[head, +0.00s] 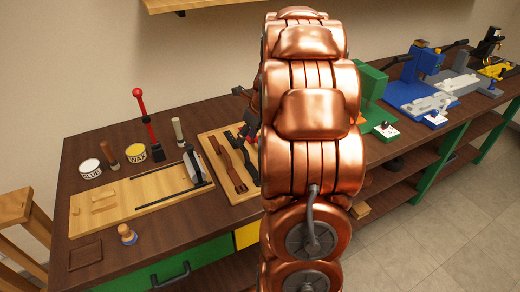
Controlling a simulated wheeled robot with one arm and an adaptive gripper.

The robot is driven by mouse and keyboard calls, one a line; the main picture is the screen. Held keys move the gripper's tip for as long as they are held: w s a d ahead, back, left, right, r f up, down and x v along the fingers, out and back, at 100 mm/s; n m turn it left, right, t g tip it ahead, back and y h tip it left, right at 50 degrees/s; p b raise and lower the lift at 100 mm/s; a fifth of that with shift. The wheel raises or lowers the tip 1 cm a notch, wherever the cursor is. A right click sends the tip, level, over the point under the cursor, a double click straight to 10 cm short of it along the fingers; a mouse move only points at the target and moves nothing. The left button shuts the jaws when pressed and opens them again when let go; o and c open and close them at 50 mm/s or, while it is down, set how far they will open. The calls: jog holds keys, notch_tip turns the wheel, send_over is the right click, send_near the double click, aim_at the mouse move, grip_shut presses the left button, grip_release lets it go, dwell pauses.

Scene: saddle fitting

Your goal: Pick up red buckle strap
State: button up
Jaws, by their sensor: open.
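Reddish-brown strap pieces (236,176) lie on a light wooden board (216,142) in the middle of the bench. I cannot tell whether one of them is the red buckle strap; no buckle shows clearly. My copper arm rises in front and covers the board's right side. Dark parts that look like my gripper (247,132) show at the arm's left edge, over or close to the board's far right part. The gripper is open, but its fingertips are mostly hidden and small. I cannot tell whether it touches anything.
Left on the dark bench (190,228) are a work board (130,205), BLUE tin (90,168), WAX tin (136,153), a red-handled tool (146,120) and wooden-handled tools. Right, past my arm, stand a green machine (374,85) and a blue machine (424,65). A wooden chair (22,215) is at left.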

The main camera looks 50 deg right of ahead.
aim_at(258, 139)
jog(key=d+f+m, duration=0.2)
jog(key=d+m, duration=0.3)
jog(key=d, duration=0.3)
jog(key=shift+t+h, duration=0.3)
jog(key=shift+t, duration=0.1)
jog(key=shift+p+x, duration=1.3)
jog(key=shift+x, duration=2.35)
jog(key=shift+w+d, duration=0.15)
grip_shut()
